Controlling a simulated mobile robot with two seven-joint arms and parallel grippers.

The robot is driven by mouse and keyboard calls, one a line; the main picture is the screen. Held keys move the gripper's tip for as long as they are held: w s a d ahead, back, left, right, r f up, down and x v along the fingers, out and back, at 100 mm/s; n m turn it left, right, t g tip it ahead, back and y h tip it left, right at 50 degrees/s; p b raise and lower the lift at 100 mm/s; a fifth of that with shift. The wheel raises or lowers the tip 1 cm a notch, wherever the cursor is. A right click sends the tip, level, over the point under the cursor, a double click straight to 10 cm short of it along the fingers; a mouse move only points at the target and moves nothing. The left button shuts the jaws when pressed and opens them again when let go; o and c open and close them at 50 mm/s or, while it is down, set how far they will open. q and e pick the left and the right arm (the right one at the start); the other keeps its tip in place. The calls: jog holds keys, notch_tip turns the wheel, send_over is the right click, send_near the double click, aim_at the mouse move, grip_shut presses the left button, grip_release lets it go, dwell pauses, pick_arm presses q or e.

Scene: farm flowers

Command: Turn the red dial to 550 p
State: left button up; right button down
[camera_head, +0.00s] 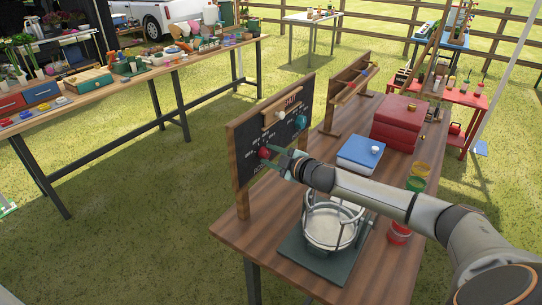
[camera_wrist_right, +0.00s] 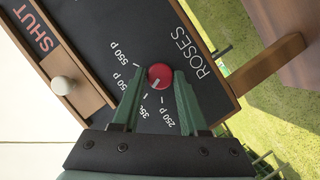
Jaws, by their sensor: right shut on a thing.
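A white mark on the dial points down-left in that view, toward the 350 side of the scale and away from 550 p (camera_wrist_right: 124,52). Part of the lettering is hidden by a finger. In the head view my right gripper (camera_head: 280,160) reaches the board from the right. My left gripper is not in view.
A white knob (camera_wrist_right: 62,90) sits on a wooden slider bar beside the word SHUT. A teal dial (camera_head: 300,122) is further along the board.

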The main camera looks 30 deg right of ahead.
jog(key=shift+d+r+m+g+y, duration=0.15)
jog(key=shift+m+g+y, duration=0.4)
jog(key=shift+m, duration=0.75)
jog(key=shift+w+d+r+m+g+y, duration=0.1)
jog(key=shift+m+g+y, duration=0.25)
jog(key=shift+m, duration=0.3)
jog(key=shift+w+d+r+m+g+y, duration=0.1)
jog(key=shift+m+g+y, duration=0.1)
jog(key=shift+m+y, duration=0.35)
jog(key=m+y, duration=0.2)
jog(key=m, duration=0.1)
jog(key=shift+d+f+m+g, duration=0.15)
jog(key=shift+m+g, duration=0.15)
jog(key=shift+g, duration=0.1)
jog(key=shift+m+y, duration=0.65)
jog(key=shift+m, duration=0.45)
jog(key=shift+c, duration=2.2)
grip_release()
jog(key=shift+f, duration=0.1)
